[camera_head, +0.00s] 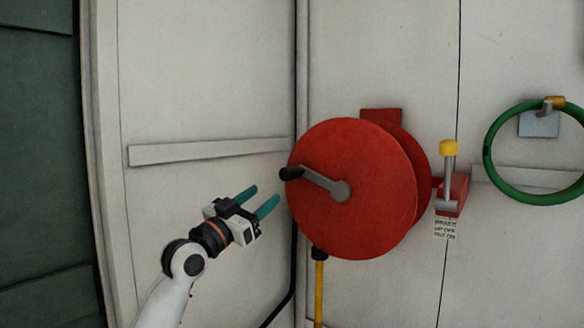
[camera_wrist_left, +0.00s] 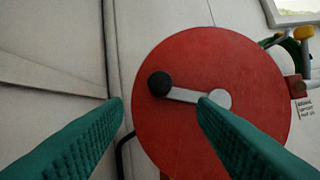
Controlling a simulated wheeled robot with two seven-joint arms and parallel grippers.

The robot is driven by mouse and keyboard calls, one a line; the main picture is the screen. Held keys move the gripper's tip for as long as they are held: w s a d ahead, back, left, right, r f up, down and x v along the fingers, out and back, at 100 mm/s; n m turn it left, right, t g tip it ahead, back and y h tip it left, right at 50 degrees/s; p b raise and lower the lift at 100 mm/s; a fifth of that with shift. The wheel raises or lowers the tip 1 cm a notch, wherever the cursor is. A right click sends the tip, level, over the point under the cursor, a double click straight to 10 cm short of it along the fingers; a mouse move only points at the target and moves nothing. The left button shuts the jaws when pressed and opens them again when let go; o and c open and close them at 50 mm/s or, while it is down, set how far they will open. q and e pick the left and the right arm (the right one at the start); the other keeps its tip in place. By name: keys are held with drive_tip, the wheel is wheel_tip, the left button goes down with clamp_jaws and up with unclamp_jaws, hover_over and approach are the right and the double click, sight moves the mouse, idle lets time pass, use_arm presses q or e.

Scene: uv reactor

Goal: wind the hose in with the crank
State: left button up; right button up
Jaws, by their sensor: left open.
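A red hose reel (camera_head: 365,215) is mounted on the white wall. Its grey crank arm (camera_head: 322,183) runs from the hub to a black knob (camera_head: 291,173) at the upper left of the disc. The knob (camera_wrist_left: 160,84) also shows in the left wrist view, up ahead between my fingers. A yellow hose (camera_head: 319,290) hangs from the underside of the reel. My left gripper (camera_head: 262,199) is open and empty, its teal fingers below and left of the knob, apart from it. My right gripper is not in view.
A brake lever with a yellow knob (camera_head: 448,148) stands upright on a red base right of the reel, with a label (camera_head: 446,228) below. A green hose ring (camera_head: 490,150) hangs at the far right. A rail (camera_head: 205,151) crosses the left wall.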

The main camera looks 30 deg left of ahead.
sight(301, 166)
use_arm(q)
drive_tip(key=p+x, duration=0.5)
drive_tip(key=x, duration=0.5)
drive_tip(key=shift+w+r, duration=0.25)
drive_tip(key=shift+w, duration=0.05)
drive_tip(key=shift+w+d+r+p, duration=0.1)
drive_tip(key=shift+w+p, duration=0.25)
drive_tip(key=shift+w, duration=0.25)
clamp_jaws()
